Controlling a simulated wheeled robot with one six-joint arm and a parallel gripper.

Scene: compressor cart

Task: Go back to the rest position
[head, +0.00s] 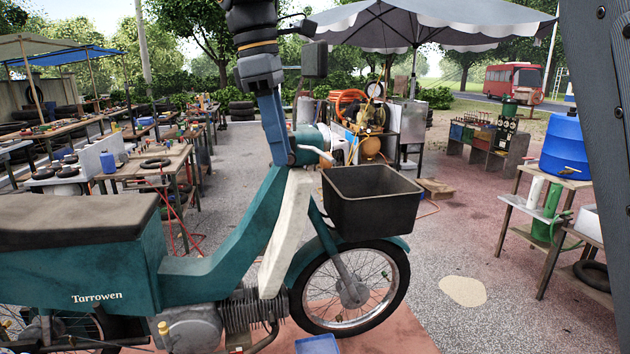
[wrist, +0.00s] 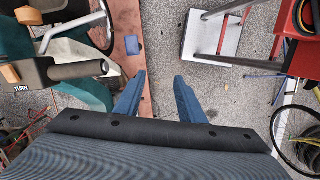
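My gripper (head: 280,158) hangs in the upper middle of the head view, fingers pointing down, in front of the teal moped's handlebar area. Its two blue fingers also show in the wrist view (wrist: 159,80). They stand apart with only ground between them, so it is open and empty. The teal moped (head: 225,240) stands side-on across the front, with a black basket (head: 370,202) at its front. In the wrist view its handlebar grip (wrist: 78,69) lies to the left of the fingers. I cannot tell the exact gap between gripper and moped in the head view.
A compressor (head: 371,147) with an orange hose stands behind the basket. Worktables (head: 150,168) line the left; a blue drum (head: 565,147) stands on a table at right. A small blue tray (head: 317,344) lies on the red ground patch. Paving is open at right of centre.

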